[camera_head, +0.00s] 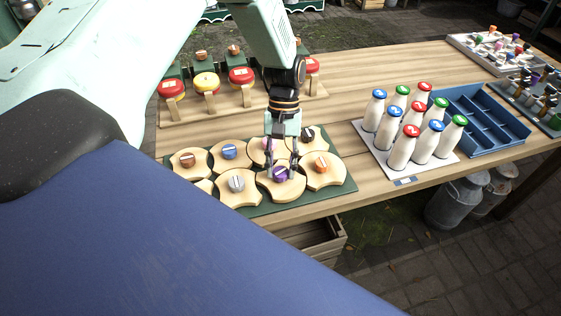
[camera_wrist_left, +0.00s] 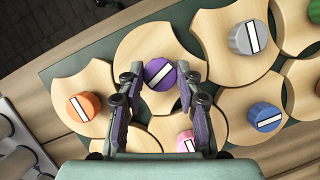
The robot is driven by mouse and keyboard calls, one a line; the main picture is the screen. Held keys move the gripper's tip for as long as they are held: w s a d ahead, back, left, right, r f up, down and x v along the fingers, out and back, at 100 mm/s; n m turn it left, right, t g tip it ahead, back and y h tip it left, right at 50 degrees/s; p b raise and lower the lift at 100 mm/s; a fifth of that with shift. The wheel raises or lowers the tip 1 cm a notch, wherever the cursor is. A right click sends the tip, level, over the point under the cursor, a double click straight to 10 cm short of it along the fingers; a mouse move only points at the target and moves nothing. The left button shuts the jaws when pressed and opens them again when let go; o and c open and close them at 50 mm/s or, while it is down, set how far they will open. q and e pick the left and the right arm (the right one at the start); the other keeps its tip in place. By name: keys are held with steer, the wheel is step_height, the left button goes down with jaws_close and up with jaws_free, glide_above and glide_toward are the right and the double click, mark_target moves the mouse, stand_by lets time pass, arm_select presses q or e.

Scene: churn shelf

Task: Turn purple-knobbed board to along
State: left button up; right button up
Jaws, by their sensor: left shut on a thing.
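The purple-knobbed board (camera_head: 272,193) is a round-ended wooden piece with concave cut sides. It lies in the front row on the dark green mat (camera_head: 262,210), between the grey-knobbed and orange-knobbed boards. Its purple knob (camera_wrist_left: 159,73) bears a white stripe, slanted in the left wrist view. My left gripper (camera_head: 281,171) reaches down from above and is shut on the purple knob, one finger on each side. In the head view the fingers partly cover the knob. My right gripper is in neither view.
Neighbouring boards with orange (camera_head: 321,164), grey (camera_head: 237,184), blue (camera_head: 228,151) and pink knobs sit close around it. Milk bottles (camera_head: 403,148) stand on a white tray to the right, beside a blue crate (camera_head: 490,125). A wooden rack (camera_head: 205,104) with red and yellow pieces stands behind.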

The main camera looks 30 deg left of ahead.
arm_select(q)
steer(key=shift+d+m+g+y+p, duration=0.1)
steer(key=shift+m+g+y+p, duration=0.4)
steer(key=shift+m, duration=1.8)
steer(key=shift+t+y, duration=0.3)
steer(key=shift+y, duration=0.1)
steer(key=o, duration=1.2)
steer(key=shift+w, duration=0.1)
steer(key=shift+c, duration=0.2)
steer(key=v, duration=1.2)
steer(key=shift+f, duration=0.1)
